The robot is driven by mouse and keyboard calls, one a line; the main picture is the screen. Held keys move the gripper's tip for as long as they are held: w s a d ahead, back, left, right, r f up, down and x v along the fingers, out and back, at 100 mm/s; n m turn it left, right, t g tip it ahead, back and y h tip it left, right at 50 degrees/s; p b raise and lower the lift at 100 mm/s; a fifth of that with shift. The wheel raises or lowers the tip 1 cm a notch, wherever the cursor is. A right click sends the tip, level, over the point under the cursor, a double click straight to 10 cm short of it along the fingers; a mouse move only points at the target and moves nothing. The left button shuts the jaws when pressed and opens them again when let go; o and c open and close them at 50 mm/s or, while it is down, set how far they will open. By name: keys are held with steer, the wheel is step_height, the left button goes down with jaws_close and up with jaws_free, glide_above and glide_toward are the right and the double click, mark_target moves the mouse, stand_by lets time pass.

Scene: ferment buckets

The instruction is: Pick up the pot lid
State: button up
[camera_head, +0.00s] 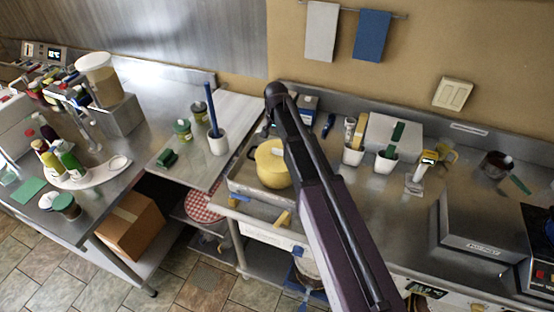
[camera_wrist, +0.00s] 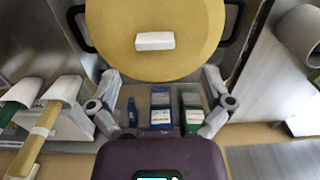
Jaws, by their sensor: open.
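The pot lid (camera_wrist: 190,62) is a round yellow disc with a white block-shaped knob (camera_wrist: 154,41) in the wrist view. It sits on a pot whose dark side handles (camera_wrist: 236,34) stick out on both sides. In the head view the yellow pot (camera_head: 272,171) stands in the metal sink area, partly covered by my arm. My gripper (camera_wrist: 159,74) is open and empty in the wrist view. Its two grey fingers are spread left and right, just below the lid's near edge in the picture, with the knob farther up. The head view hides my gripper behind my arm.
Small bottles and boxes (camera_wrist: 161,108) stand behind the pot, near the wall. A white pot with a blue-handled tool (camera_head: 217,142) stands on the counter to the left. White cups (camera_head: 386,162) and a grey box (camera_head: 395,131) stand right of my arm.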

mark_target(278, 150)
steer(key=shift+f+b, duration=0.35)
steer(key=shift+f, duration=0.3)
steer(key=shift+f, duration=0.1)
steer(key=shift+d+f+b, duration=0.15)
steer(key=shift+f+b, duration=1.1)
steer(key=shift+b, duration=0.1)
steer(key=shift+d+f+b, duration=0.15)
steer(key=shift+f+b, duration=1.1)
steer(key=shift+b, duration=0.05)
steer(key=c, duration=1.2)
